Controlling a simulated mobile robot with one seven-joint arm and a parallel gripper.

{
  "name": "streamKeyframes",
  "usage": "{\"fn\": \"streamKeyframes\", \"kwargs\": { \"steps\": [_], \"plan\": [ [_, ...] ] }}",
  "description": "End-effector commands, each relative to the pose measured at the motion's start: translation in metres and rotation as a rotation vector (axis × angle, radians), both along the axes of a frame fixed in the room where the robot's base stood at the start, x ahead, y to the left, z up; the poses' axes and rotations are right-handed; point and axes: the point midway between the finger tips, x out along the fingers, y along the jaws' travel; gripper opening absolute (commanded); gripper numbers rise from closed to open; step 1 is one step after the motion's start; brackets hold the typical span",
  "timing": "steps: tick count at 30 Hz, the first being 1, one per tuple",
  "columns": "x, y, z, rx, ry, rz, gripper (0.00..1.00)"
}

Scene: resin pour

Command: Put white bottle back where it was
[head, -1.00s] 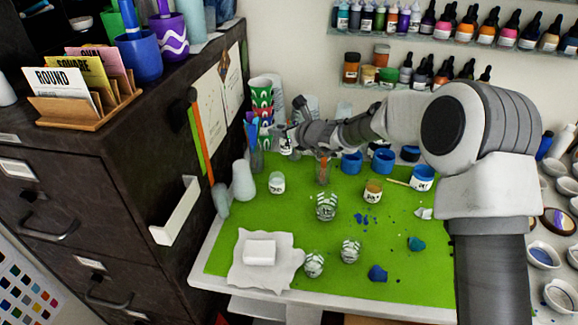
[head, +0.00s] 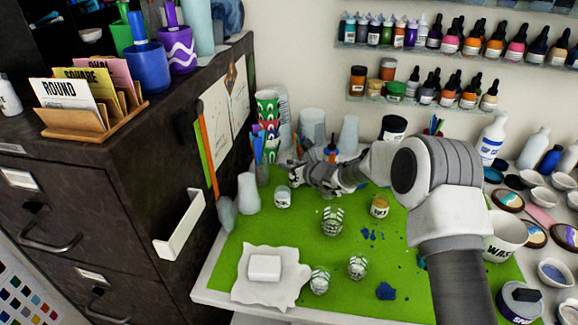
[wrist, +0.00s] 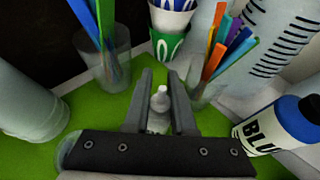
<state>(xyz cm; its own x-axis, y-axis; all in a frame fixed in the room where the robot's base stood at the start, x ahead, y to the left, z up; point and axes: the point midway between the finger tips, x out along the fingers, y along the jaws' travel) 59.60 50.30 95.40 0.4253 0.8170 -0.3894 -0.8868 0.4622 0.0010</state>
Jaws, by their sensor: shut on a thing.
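The white bottle (wrist: 158,108) is small, with a narrow rounded top, and shows upright between the fingers in the wrist view. My gripper (wrist: 160,100) is shut on it, a finger on either side. Its lower part is hidden by the gripper body. In the head view my gripper (head: 296,173) is low over the back left of the green mat (head: 275,230), close behind a small labelled jar (head: 283,198). I cannot make out the bottle there. I cannot tell whether its base touches the mat.
Pale vessels (head: 248,193) stand at left beside the dark cabinet (head: 130,180). The mat's front left holds a white block (head: 265,267).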

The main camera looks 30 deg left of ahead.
Motion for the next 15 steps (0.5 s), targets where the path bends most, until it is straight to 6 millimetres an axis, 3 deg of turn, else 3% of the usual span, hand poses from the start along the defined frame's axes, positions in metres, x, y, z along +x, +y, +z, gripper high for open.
{"fn": "streamKeyframes", "kwargs": {
  "steps": [12,13,15],
  "plan": [
    [0.0006,-0.0001,-0.0052,0.001,-0.002,-0.001,0.00],
    [0.0006,-0.0001,-0.0034,0.001,-0.002,-0.001,0.29],
    [0.0006,-0.0001,-0.0032,0.002,-0.001,-0.001,0.36]
  ]
}}
